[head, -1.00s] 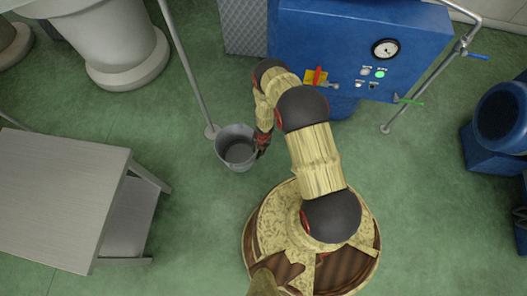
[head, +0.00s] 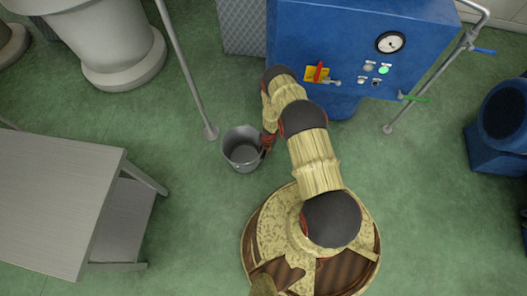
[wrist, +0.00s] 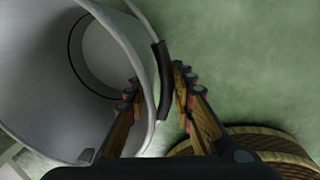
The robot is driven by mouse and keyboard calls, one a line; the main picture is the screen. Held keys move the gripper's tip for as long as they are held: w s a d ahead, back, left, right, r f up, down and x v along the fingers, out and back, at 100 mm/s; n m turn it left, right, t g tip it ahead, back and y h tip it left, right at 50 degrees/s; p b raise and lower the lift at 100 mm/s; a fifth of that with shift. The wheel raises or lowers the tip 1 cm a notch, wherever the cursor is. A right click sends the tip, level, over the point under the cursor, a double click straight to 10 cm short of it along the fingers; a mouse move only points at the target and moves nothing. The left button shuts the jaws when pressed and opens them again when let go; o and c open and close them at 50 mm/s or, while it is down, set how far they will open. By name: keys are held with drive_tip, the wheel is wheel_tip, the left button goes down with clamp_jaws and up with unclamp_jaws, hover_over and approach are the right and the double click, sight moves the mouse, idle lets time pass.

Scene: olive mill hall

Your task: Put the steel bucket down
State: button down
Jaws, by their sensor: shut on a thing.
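The steel bucket (head: 242,155) is a grey open pail just left of my arm in the head view. It looks empty and roughly upright. My gripper (head: 267,143) is at its right side. I cannot tell whether the bucket's base touches the floor.
A grey metal table (head: 55,200) stands at the left. A thin pole (head: 187,75) meets the floor just up and left of the bucket. A blue machine (head: 345,50) with a gauge stands at the top. Green floor (head: 195,220) is clear below the bucket.

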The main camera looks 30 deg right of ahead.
drive_tip(key=shift+w+r, duration=0.1)
drive_tip(key=shift+w, duration=0.05)
drive_tip(key=c, duration=1.5)
unclamp_jaws()
